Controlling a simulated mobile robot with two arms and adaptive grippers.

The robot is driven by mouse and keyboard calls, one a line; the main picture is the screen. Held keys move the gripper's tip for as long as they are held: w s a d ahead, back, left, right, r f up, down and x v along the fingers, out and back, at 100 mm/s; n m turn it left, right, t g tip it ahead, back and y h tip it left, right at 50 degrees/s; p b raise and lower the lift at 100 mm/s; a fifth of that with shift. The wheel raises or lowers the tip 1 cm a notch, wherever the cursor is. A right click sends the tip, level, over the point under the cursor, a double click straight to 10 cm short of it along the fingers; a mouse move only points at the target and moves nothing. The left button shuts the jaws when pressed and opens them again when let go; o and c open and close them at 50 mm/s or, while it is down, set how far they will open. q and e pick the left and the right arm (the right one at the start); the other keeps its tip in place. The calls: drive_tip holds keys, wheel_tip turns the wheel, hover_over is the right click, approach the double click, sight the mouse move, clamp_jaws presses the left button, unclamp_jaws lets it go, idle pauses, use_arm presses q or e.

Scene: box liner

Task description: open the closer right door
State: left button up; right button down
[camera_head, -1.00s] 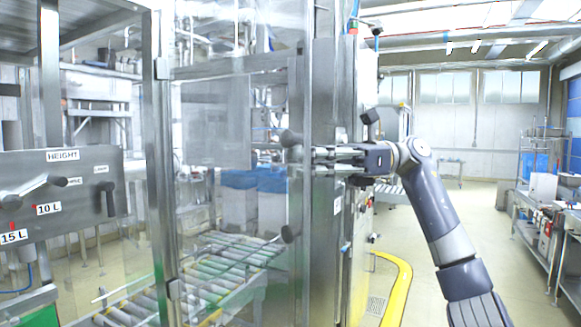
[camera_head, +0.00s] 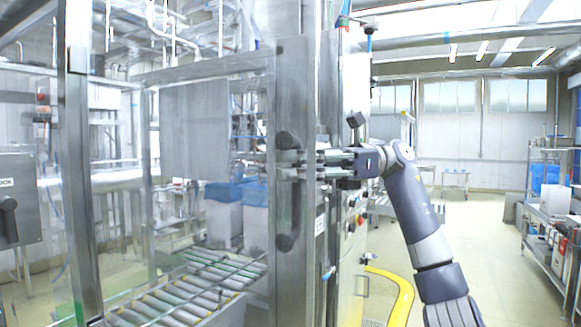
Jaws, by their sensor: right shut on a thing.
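The closer right door (camera_head: 283,95) has a metal frame and stands in the middle of the head view. Its handle is a vertical bar with a dark upper end (camera_head: 287,140) and a dark lower end (camera_head: 287,242). My right gripper (camera_head: 298,163) reaches in from the right and is shut on the handle just below its upper end. The fingers hide that part of the handle. I cannot tell how far the door stands open. My left gripper is not in view.
A roller conveyor (camera_head: 190,296) and blue-lined boxes (camera_head: 225,215) are inside the machine. A metal post (camera_head: 78,170) stands at the left. A yellow floor rail (camera_head: 403,295) is by the machine. Open floor lies to the right, before a shelf cart (camera_head: 549,230).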

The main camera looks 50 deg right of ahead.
drive_tip(key=shift+d, duration=0.3)
drive_tip(key=c, duration=1.6)
unclamp_jaws()
drive_tip(key=shift+s, duration=0.15)
drive_tip(key=shift+o, duration=0.2)
drive_tip(key=shift+s+d, duration=0.1)
drive_tip(key=shift+s, duration=0.05)
drive_tip(key=v, duration=0.7)
drive_tip(key=shift+d, duration=0.25)
drive_tip(key=shift+s, duration=0.15)
